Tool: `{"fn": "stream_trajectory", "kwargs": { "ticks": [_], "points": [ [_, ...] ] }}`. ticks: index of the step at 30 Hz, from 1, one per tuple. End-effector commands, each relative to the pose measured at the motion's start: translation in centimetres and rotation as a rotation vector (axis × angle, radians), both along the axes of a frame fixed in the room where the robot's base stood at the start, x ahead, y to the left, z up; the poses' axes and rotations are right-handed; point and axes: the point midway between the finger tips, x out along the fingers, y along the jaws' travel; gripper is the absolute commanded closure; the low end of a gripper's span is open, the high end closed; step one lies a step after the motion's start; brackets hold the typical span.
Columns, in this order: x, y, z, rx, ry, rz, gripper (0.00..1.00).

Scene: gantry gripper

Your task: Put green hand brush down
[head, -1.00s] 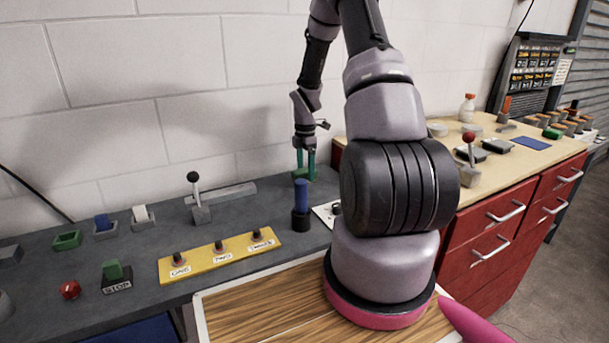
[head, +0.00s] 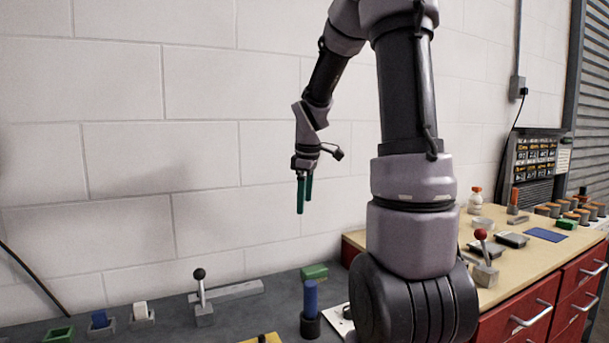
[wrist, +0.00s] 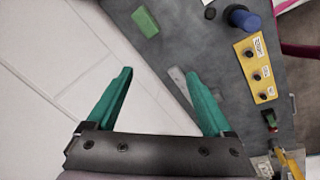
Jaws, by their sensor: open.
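A green block-like thing, which I take for the green hand brush (head: 314,271), lies on the dark grey bench close to the wall. It also shows at the top of the wrist view (wrist: 145,22), apart from my fingers. Its bristles cannot be made out. My gripper (head: 304,205) hangs in the air above the bench with its teal fingers pointing down. In the wrist view my gripper (wrist: 158,74) has its two fingers wide apart with nothing between them.
A blue-handled tool (head: 310,298) stands upright in a dark holder near the brush. A lever with a black knob (head: 201,290) is to the left. A wooden-topped bench with red drawers (head: 535,318) stands at right. The air around my gripper is clear.

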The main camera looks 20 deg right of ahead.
Motion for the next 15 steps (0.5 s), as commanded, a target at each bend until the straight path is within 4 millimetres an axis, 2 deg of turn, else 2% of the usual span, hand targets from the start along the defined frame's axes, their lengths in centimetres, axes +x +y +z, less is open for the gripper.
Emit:
{"fn": "stream_trajectory", "kwargs": {
  "ticks": [1,6,10,15],
  "points": [
    [-1.7,1.1,2.2,0.024,-0.045,-0.094,0.15],
    [-7.3,4.1,7.1,0.167,-0.161,-0.438,0.15],
    [-11.8,6.1,9.7,0.320,-0.229,-0.687,0.15],
    [-16.8,8.0,11.3,0.523,-0.266,-0.946,0.15]
  ]
}}
